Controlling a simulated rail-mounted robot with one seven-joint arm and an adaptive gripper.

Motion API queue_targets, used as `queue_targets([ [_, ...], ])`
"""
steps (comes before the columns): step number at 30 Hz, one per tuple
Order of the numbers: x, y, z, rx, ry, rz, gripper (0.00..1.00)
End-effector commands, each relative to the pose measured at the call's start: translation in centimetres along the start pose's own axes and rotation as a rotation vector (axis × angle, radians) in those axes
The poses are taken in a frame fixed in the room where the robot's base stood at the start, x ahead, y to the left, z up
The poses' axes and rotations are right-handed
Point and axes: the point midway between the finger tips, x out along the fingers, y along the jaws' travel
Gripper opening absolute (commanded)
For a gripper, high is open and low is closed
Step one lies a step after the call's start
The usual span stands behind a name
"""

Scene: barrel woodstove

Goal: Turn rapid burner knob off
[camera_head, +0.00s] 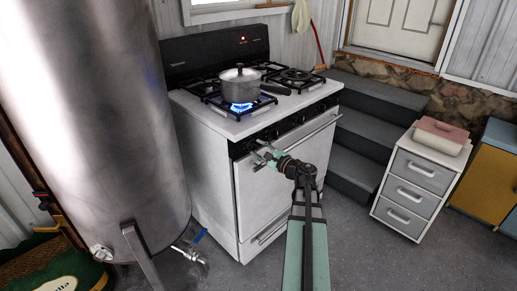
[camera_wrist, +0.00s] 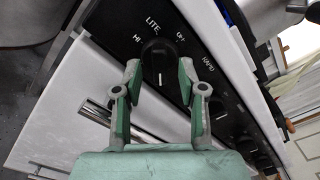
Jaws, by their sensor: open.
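A black burner knob (camera_wrist: 157,55) with a white pointer line is on the stove's dark control panel. Labels HI, LITE and OFF surround it, and a partly readable label, seemingly RAPID, is to its right; the pointer line lies on the side towards my gripper. My gripper (camera_wrist: 158,72) is open, its two green-and-grey fingers on either side of the knob. I cannot tell whether they touch it. In the head view my gripper (camera_head: 263,155) is at the left part of the stove's (camera_head: 207,155) front panel, hiding the knob. A blue flame (camera_head: 241,107) burns under a lidded steel pot (camera_head: 239,78).
More knobs (camera_wrist: 218,110) line the panel to the right. The oven handle (camera_head: 308,132) runs below the panel. A large steel tank (camera_head: 115,110) stands close on the left. Grey steps (camera_head: 365,130) and a white drawer unit (camera_head: 411,190) are on the right.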

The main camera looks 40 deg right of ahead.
Motion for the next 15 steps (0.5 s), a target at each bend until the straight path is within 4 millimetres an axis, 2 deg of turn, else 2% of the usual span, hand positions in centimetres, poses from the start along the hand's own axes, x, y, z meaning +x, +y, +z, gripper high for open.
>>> queue_targets([
  [4,0.67,0.02,0.04,0.0,-0.001,0.001,0.41],
  [12,0.69,0.04,0.05,0.0,-0.001,0.0,0.41],
  [14,0.69,0.03,0.05,0.0,-0.001,0.0,0.19],
  [15,0.68,0.03,0.04,0.0,-0.001,0.0,0.05],
])
